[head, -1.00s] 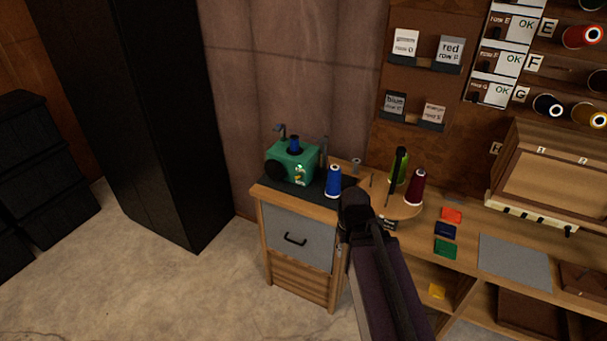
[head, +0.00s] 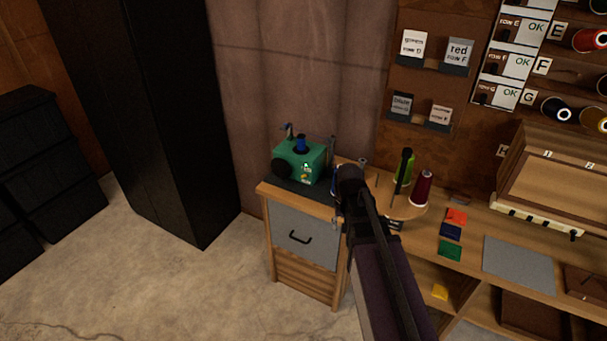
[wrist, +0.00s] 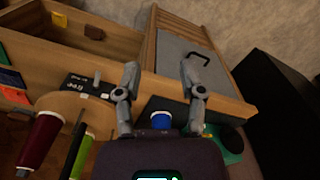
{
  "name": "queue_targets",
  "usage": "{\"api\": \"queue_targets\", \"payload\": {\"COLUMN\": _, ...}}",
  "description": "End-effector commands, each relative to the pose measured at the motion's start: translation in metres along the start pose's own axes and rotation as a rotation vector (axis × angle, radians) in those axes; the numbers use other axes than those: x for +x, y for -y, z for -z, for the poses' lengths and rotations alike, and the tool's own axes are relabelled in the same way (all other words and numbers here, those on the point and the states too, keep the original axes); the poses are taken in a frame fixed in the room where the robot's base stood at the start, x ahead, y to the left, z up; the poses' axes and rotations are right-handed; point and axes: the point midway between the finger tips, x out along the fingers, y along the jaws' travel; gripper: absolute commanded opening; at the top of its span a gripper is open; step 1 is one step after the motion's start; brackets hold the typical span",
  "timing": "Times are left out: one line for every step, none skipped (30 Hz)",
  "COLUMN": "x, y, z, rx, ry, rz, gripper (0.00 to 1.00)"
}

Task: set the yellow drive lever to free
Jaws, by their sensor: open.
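The green machine (head: 301,160) stands on the dark top of the small cabinet, with a blue spool on it. A small yellow part (head: 305,170) shows on its front; I cannot tell which way it is set. In the wrist view, the machine (wrist: 226,143) is at the lower right, with a yellow patch (wrist: 208,134) beside my right finger. My gripper (wrist: 161,68) is open, its fingers apart with nothing between the tips. A blue spool (wrist: 161,119) shows between the finger bases. In the head view, my gripper (head: 349,176) is right of the machine and mostly hides that spool.
A dark red spool (head: 422,187) and a green one (head: 404,167) stand on the round wooden board at right. A black plate with white lettering (wrist: 84,88) and a grey peg is left of my fingers. A tall black cabinet (head: 160,120) stands left; floor between is clear.

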Motion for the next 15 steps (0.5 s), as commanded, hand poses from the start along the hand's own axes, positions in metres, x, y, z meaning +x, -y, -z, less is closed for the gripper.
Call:
{"api": "queue_targets", "payload": {"x": -0.007, "y": 0.007, "z": 0.030, "rx": 0.021, "ry": 0.000, "rz": 0.000, "gripper": 0.51}}
{"api": "queue_targets", "payload": {"x": -0.009, "y": 0.011, "z": 0.041, "rx": 0.037, "ry": 0.000, "rz": 0.000, "gripper": 0.51}}
{"api": "queue_targets", "payload": {"x": -0.011, "y": 0.016, "z": 0.056, "rx": 0.057, "ry": 0.000, "rz": 0.000, "gripper": 0.51}}
{"api": "queue_targets", "payload": {"x": -0.013, "y": 0.020, "z": 0.068, "rx": 0.071, "ry": 0.000, "rz": 0.000, "gripper": 0.51}}
{"api": "queue_targets", "payload": {"x": -0.015, "y": 0.024, "z": 0.079, "rx": 0.087, "ry": 0.000, "rz": 0.000, "gripper": 0.51}}
{"api": "queue_targets", "payload": {"x": -0.018, "y": 0.029, "z": 0.094, "rx": 0.107, "ry": 0.000, "rz": 0.000, "gripper": 0.51}}
{"api": "queue_targets", "payload": {"x": -0.020, "y": 0.033, "z": 0.105, "rx": 0.122, "ry": 0.000, "rz": 0.000, "gripper": 0.51}}
{"api": "queue_targets", "payload": {"x": -0.022, "y": 0.037, "z": 0.116, "rx": 0.138, "ry": 0.000, "rz": 0.000, "gripper": 0.51}}
{"api": "queue_targets", "payload": {"x": -0.024, "y": 0.042, "z": 0.131, "rx": 0.158, "ry": 0.000, "rz": 0.000, "gripper": 0.51}}
{"api": "queue_targets", "payload": {"x": -0.026, "y": 0.046, "z": 0.142, "rx": 0.173, "ry": 0.000, "rz": 0.000, "gripper": 0.51}}
{"api": "queue_targets", "payload": {"x": -0.028, "y": 0.051, "z": 0.153, "rx": 0.189, "ry": 0.000, "rz": 0.000, "gripper": 0.51}}
{"api": "queue_targets", "payload": {"x": -0.031, "y": 0.056, "z": 0.167, "rx": 0.208, "ry": 0.000, "rz": 0.000, "gripper": 0.51}}
{"api": "queue_targets", "payload": {"x": -0.033, "y": 0.061, "z": 0.178, "rx": 0.223, "ry": 0.000, "rz": 0.000, "gripper": 0.51}}
{"api": "queue_targets", "payload": {"x": -0.035, "y": 0.066, "z": 0.189, "rx": 0.238, "ry": 0.000, "rz": 0.000, "gripper": 0.51}}
{"api": "queue_targets", "payload": {"x": -0.037, "y": 0.072, "z": 0.204, "rx": 0.258, "ry": 0.000, "rz": 0.001, "gripper": 0.51}}
